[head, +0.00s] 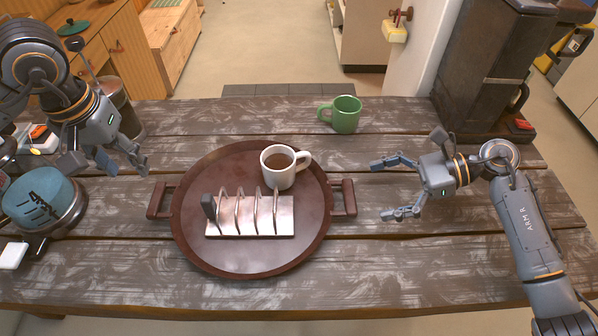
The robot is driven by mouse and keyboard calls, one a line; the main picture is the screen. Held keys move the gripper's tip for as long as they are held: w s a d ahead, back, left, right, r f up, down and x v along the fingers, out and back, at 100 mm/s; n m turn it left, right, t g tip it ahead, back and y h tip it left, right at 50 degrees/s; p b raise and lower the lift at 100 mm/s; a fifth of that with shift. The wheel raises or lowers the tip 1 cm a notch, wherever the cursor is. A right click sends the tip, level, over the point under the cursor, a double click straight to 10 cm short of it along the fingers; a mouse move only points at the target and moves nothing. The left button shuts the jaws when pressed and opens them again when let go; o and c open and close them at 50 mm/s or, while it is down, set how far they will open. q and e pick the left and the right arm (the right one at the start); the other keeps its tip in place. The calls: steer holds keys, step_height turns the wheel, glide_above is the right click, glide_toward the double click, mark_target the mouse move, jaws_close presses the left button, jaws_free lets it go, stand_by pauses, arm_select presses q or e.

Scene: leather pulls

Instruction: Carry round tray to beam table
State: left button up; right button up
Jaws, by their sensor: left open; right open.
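A round dark red-brown tray (253,254) lies flat on a weathered wooden plank table (400,270). The tray has a handle at its left (159,201) and another at its right (344,198). A white mug of brown drink (279,172) and a metal rack on a pale base (250,217) stand on it. My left gripper (125,168) is open and empty, above and to the left of the left handle, apart from it. My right gripper (384,190) is open, its fingers spread towards the right handle with a gap between.
A green mug (345,115) stands behind the tray. A dark coffee machine (490,70) is at the back right. A blue-topped round object (43,200) and a dark cup (122,105) are at the left. The table front is clear.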

steer(key=v, duration=0.6)
steer(key=shift+d, duration=0.1)
